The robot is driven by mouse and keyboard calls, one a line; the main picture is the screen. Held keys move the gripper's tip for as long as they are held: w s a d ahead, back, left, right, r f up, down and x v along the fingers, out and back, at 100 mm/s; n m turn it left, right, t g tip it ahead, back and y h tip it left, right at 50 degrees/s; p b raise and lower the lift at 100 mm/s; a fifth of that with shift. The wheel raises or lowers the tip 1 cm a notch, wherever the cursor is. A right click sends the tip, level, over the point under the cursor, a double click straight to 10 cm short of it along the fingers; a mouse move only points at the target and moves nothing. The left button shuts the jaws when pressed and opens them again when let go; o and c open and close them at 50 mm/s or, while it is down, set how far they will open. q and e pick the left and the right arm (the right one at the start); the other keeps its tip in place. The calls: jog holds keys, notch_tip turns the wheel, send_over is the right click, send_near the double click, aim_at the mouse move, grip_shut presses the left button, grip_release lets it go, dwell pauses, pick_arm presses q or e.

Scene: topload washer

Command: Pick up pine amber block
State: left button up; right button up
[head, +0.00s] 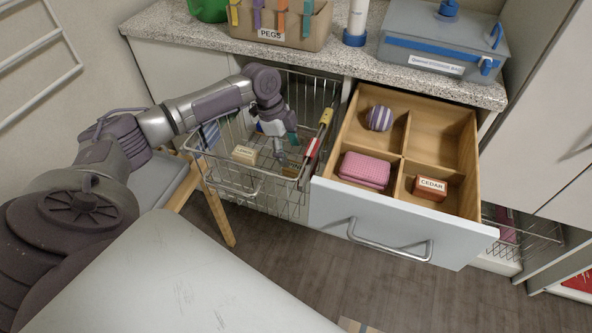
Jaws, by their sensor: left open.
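My left gripper (283,152) reaches down into the wire basket (270,200), its jaws open and empty. A small amber-brown block (291,172) lies low in the basket, just below and to the right of the fingertips; it is partly hidden by wires, and I cannot read a label on it. A cream block (244,154) with a small dark label lies in the basket to the left of the gripper. A red-brown block labelled CEDAR (430,187) lies in the front right compartment of the open drawer. My right gripper is out of view.
The open wooden drawer (327,187) holds a striped ball (379,118) and a pink folded item (364,170); its back right compartment is empty. Red and yellow items hang on the basket's right rim. The speckled counter (190,28) overhangs the basket, with a PEGS box (270,34) on it.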

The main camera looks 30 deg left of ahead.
aim_at(295, 166)
pick_arm(q)
jog(key=x, duration=0.2)
jog(key=b+x, duration=0.1)
jog(key=x, duration=0.2)
jog(key=shift+s+d, duration=0.15)
jog(key=shift+d, duration=0.1)
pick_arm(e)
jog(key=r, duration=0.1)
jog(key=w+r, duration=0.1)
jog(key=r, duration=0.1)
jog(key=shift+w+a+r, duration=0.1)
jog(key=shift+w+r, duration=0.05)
pick_arm(q)
jog(key=shift+c, duration=0.2)
jog(key=c, duration=1.2)
jog(key=shift+r, duration=0.15)
